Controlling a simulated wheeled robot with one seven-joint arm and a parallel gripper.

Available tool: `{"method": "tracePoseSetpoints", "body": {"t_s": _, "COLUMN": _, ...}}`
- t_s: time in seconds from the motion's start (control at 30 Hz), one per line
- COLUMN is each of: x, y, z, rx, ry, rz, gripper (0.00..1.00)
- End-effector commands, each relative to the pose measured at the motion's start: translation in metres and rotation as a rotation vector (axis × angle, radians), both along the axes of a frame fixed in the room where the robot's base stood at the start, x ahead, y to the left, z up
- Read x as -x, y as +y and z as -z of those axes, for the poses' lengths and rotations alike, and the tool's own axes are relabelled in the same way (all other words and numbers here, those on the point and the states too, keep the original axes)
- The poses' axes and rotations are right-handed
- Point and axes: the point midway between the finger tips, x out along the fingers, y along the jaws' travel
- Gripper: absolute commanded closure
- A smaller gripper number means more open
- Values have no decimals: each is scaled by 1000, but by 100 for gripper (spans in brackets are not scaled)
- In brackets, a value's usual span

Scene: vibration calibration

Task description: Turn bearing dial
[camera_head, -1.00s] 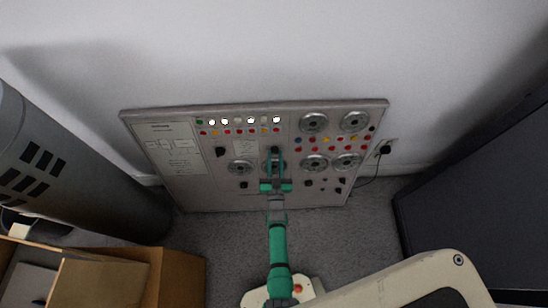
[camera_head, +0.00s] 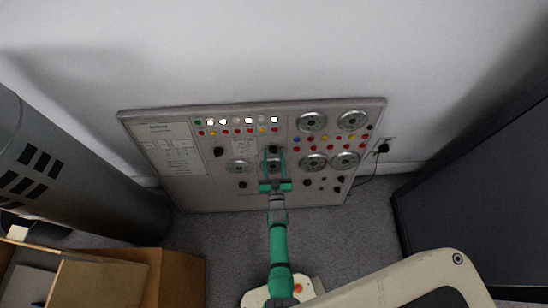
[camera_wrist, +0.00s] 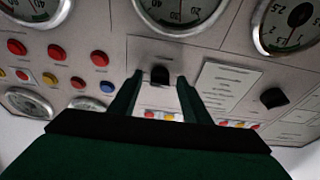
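The grey panel (camera_head: 290,190) leans against the wall and carries gauges, buttons and black knobs. A black knob (camera_head: 273,149) sits near its middle, below the row of lights; it also shows in the wrist view (camera_wrist: 160,75). Labels are too small to read, so I cannot tell which knob is the bearing dial. My gripper (camera_head: 275,152) is in front of this knob. In the wrist view my gripper (camera_wrist: 160,77) is open, with one finger on each side of the knob. A gap shows on both sides. The fingers hide part of a gauge (camera_head: 274,165) in the head view.
Another black knob (camera_head: 218,152) is to the left on the panel. A cardboard box (camera_head: 180,280) and a grey cylinder (camera_head: 75,180) stand at left. A dark cabinet (camera_head: 480,190) is at right. A plug with a cable (camera_head: 383,148) is beside the panel.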

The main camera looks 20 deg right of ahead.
Motion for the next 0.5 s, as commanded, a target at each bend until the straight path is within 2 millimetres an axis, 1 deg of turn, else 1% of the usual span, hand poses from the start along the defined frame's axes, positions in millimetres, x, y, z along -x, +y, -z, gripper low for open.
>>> {"method": "tracePoseSetpoints", "body": {"t_s": 0.17, "x": 1, "y": 0, "z": 0, "rx": 0, "ry": -1, "rz": 0, "gripper": 56}}
{"method": "tracePoseSetpoints", "body": {"t_s": 0.27, "x": 8, "y": 2, "z": 1, "rx": 0, "ry": 0, "rz": 0, "gripper": 56}}
{"method": "tracePoseSetpoints", "body": {"t_s": 0.37, "x": 21, "y": 5, "z": 2, "rx": 0, "ry": 1, "rz": 0, "gripper": 56}}
{"method": "tracePoseSetpoints", "body": {"t_s": 0.5, "x": 46, "y": 12, "z": 5, "rx": -1, "ry": 2, "rz": 1, "gripper": 56}}
